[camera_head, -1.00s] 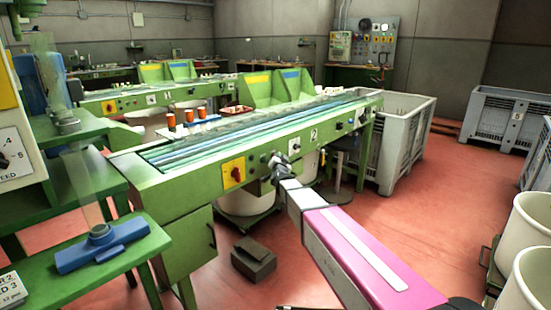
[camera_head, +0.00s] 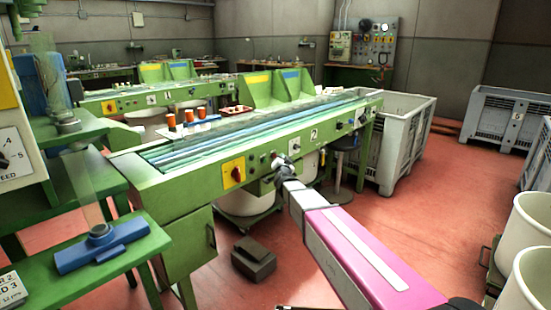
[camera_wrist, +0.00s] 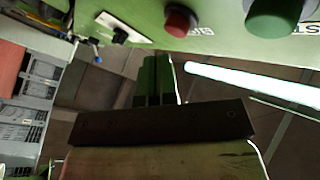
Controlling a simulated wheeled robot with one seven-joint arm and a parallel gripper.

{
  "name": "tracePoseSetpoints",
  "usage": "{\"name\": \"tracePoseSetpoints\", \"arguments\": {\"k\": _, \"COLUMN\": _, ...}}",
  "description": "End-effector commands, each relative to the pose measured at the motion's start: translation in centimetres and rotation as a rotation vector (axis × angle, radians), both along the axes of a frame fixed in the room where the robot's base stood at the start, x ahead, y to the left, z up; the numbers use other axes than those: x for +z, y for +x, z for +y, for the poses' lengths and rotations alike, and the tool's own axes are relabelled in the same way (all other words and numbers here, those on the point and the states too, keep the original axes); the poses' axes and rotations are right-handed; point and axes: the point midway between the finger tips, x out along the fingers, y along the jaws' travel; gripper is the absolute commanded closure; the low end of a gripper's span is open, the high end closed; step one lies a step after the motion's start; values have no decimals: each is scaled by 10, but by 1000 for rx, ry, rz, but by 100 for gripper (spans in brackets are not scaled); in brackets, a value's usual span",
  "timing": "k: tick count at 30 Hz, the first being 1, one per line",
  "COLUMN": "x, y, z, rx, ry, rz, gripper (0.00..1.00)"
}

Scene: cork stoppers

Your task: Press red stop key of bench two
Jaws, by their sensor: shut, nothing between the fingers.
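Bench two (camera_head: 200,190) is the long green bench with a "2" label on its front. Its red stop key (camera_head: 274,155) shows as a small red spot just above my gripper (camera_head: 281,166). In the wrist view the round red key (camera_wrist: 180,20) is at the top, with a larger green key (camera_wrist: 272,14) to its right. My gripper (camera_wrist: 154,62) is shut and empty. Its fingers point toward the bench front, below and slightly left of the red key in the wrist view. I see no contact with the key.
A yellow plate with a red rotary switch (camera_head: 234,173) is left of the keys. A white plate with a black knob (camera_head: 295,146) is to the right. A white tub (camera_head: 246,203) stands below the bench, and a grey crate (camera_head: 402,150) beyond its right end.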

Motion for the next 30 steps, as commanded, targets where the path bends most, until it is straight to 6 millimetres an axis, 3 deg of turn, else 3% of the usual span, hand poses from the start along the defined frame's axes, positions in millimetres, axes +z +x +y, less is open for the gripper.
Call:
{"name": "tracePoseSetpoints", "arguments": {"k": 16, "x": 0, "y": -28, "z": -36, "rx": 0, "ry": -1, "rz": 0, "gripper": 100}}
{"name": "tracePoseSetpoints", "arguments": {"k": 30, "x": 0, "y": -30, "z": -38, "rx": 0, "ry": 0, "rz": 0, "gripper": 100}}
